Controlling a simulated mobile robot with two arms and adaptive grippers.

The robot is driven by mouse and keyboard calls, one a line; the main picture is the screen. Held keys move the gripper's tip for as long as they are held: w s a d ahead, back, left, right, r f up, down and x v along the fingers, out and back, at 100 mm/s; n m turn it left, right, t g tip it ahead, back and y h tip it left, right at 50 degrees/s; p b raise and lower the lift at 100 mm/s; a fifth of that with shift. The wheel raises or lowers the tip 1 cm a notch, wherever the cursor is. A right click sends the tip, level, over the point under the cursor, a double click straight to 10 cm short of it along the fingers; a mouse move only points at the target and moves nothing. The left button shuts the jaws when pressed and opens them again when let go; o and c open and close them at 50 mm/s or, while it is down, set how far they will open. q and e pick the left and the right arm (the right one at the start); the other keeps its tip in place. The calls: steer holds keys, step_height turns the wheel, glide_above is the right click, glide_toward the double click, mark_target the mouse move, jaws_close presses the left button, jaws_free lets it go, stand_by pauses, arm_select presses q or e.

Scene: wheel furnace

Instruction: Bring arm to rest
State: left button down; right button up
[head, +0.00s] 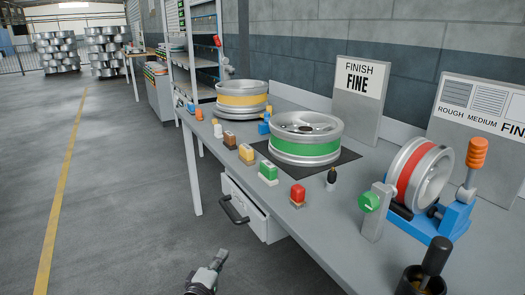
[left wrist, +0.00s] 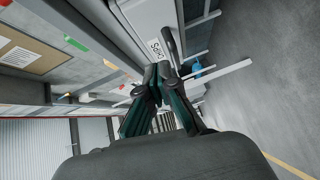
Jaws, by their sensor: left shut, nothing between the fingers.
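My left gripper (head: 219,257) shows at the bottom of the head view, low over the floor and in front of the workbench (head: 275,222). It is shut and empty. In the left wrist view its dark fingers (left wrist: 158,75) meet, with the bench's drawer front and handle beyond their tips. The gripper looks clear of the bench and the drawer (head: 252,209). My right gripper is in neither view.
On the bench stand a green-banded wheel (head: 305,148) on a dark mat, a yellow-banded wheel (head: 242,100), and a red-banded wheel (head: 410,178) on a blue stand. Several coloured blocks line the front edge. Open floor (head: 120,200) lies to the left.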

arm_select(q)
steer(key=s+f+m+g, duration=0.8)
steer(key=s+f+m, duration=0.1)
steer(key=s+f, duration=0.85)
steer(key=s+a+f+m+g+y+p, duration=0.1)
steer(key=s+p, duration=0.5)
steer(key=s, duration=0.6)
steer(key=s+a+f+m+g+y+p, duration=0.1)
steer(key=s+a+f+m+g+p, duration=0.3)
steer(key=s+f, duration=0.4)
steer(key=s+a+f+m+g+y+p, duration=0.1)
steer(key=s+f+p, duration=0.4)
steer(key=s, duration=1.2)
steer(key=a+m+g+p, duration=0.1)
steer(key=a+p, duration=0.1)
steer(key=p, duration=0.1)
steer(key=shift+a+m+g+y, duration=0.3)
steer(key=shift+a+y, duration=0.1)
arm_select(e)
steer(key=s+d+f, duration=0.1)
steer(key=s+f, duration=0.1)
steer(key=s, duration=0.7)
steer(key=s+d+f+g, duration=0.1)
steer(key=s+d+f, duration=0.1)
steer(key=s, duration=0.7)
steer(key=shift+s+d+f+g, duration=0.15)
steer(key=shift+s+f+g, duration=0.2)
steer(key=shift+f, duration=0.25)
arm_select(q)
steer(key=shift+s+f, duration=0.1)
